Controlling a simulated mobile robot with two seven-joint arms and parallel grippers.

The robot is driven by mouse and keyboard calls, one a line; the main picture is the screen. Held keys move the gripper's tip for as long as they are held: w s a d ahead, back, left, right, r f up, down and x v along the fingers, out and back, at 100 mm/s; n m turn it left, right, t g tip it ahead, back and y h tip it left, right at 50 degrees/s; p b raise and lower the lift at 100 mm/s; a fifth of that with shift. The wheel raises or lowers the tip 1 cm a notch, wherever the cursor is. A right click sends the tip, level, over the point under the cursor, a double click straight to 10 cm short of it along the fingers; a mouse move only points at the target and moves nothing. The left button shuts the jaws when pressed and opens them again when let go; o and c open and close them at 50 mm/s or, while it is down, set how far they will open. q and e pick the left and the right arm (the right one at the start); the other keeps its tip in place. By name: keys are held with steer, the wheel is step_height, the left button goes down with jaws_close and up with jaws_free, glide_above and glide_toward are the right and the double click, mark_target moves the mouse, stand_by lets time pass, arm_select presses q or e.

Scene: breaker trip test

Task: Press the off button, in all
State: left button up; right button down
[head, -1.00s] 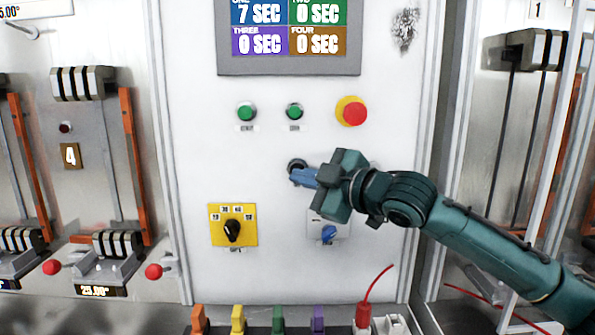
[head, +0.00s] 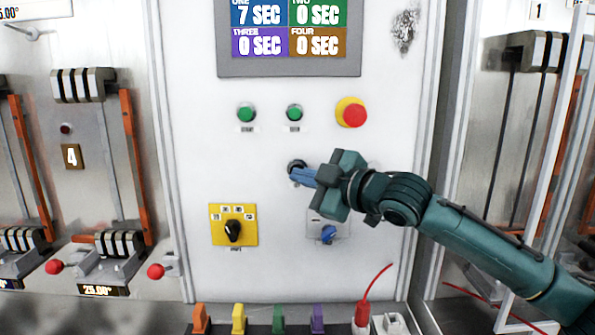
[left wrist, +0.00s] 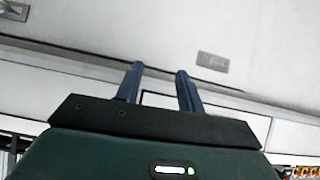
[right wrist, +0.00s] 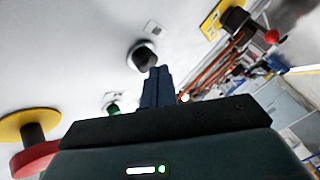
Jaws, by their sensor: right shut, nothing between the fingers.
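A round black button (head: 295,164) sits on the white panel below two green buttons; its label is hidden or too small to read. My right gripper (head: 293,174) is shut and empty, its blue fingertips at the lower edge of the black button. In the right wrist view the shut fingers (right wrist: 158,70) point toward the black button (right wrist: 142,55); I cannot tell whether they touch it. The left green button (head: 246,113), right green button (head: 294,112) and red button on a yellow base (head: 354,113) are clear of the gripper. My left gripper (left wrist: 159,70) is open and empty.
A screen (head: 289,38) above shows ONE at 7 SEC and the others at 0 SEC. A yellow plate with a black knob (head: 233,231) and a blue knob (head: 328,234) lie below. Coloured plugs (head: 238,319) line the bottom. Breaker levers flank the panel.

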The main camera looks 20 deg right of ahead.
steer(key=shift+w+d, duration=0.1)
steer(key=shift+w, duration=0.15)
steer(key=shift+w+p, duration=0.2)
steer(key=shift+p, duration=0.2)
steer(key=shift+s, duration=0.1)
stand_by(0.3)
steer(key=shift+s+a, duration=0.2)
steer(key=shift+s, duration=0.6)
steer(key=s, duration=0.2)
steer(key=s+a+b, duration=0.1)
steer(key=s, duration=0.1)
steer(key=shift+s+a, duration=0.2)
steer(key=shift+s, duration=0.2)
stand_by(0.3)
